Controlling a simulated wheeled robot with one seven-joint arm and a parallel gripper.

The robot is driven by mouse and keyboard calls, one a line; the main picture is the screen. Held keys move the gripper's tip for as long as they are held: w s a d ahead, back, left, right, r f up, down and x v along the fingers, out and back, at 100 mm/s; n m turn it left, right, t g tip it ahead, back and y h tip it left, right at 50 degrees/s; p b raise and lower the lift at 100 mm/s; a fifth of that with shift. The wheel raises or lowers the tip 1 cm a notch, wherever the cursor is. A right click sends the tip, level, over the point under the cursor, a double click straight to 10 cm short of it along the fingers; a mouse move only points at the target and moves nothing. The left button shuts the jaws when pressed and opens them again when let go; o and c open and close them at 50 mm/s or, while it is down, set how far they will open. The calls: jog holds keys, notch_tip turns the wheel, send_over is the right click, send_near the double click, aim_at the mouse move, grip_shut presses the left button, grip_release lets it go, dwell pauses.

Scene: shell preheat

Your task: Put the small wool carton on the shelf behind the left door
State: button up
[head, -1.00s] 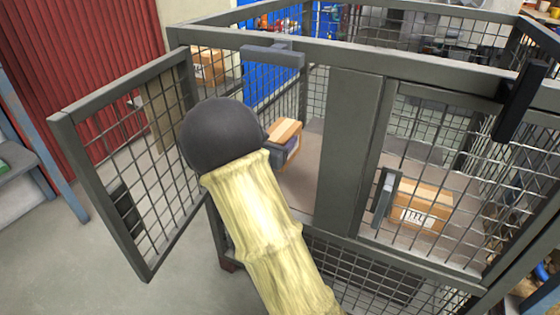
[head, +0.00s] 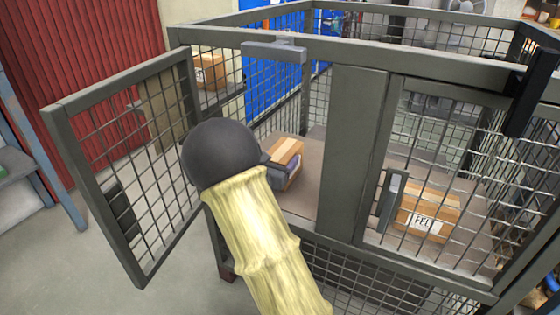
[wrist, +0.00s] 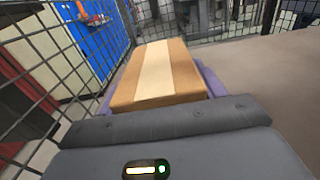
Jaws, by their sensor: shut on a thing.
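My gripper (head: 270,176) reaches through the open left door (head: 125,165) of a grey mesh cage. It is shut on a small cardboard carton (head: 288,157) with a pale tape stripe, inside the left opening over the brown shelf (head: 300,199). In the wrist view the carton (wrist: 158,75) lies between purple finger pads, with its top visible. No label on it shows from here. My dark wrist and pale sleeved arm hide part of the opening. I cannot tell whether the carton touches the shelf.
A carton labelled FELT (head: 428,211) sits behind the shut right door with its handle (head: 391,200). Another carton (head: 210,72) stands beyond the cage's left side. A centre post (head: 350,150) separates the openings. The shelf behind the held carton looks clear.

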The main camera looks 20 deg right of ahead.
jog(key=shift+f, duration=0.2)
jog(key=o, duration=1.1)
jog(key=shift+o, duration=0.2)
jog(key=shift+r, duration=0.1)
jog(key=shift+r, duration=0.2)
jog(key=p+v, duration=0.4)
jog(key=v, duration=0.7)
jog(key=shift+s+a+f, duration=0.1)
jog(key=shift+s+a, duration=0.25)
jog(key=shift+a, duration=0.05)
